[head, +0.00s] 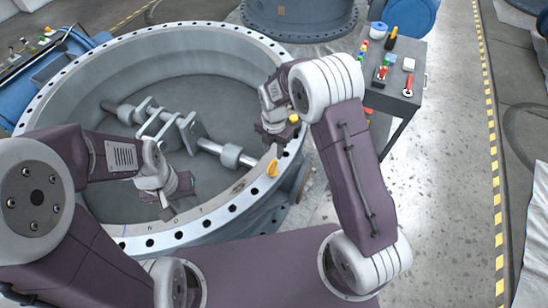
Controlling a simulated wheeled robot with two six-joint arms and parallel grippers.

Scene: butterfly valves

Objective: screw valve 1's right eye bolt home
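Valve 1 appears to be the big grey round body (62,98), with a wide flange full of bolt holes and a shaft across its inside. An orange-yellow eye bolt (272,168) stands at the right side of the flange. My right gripper (277,146) points down just above and behind it. I cannot tell whether its fingers touch the bolt or how far they are apart. A small yellow spot (293,118) shows beside my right wrist; I cannot tell what it is. My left gripper (176,198) hangs over the near inside of the valve, its fingers too small to read.
A grey table (412,100) with small tools stands at the back right. A second grey valve body (300,22) stands at the back. A blue bench (75,50) lies at the left. The speckled floor at the right is mostly free, beside a yellow-black stripe (494,150).

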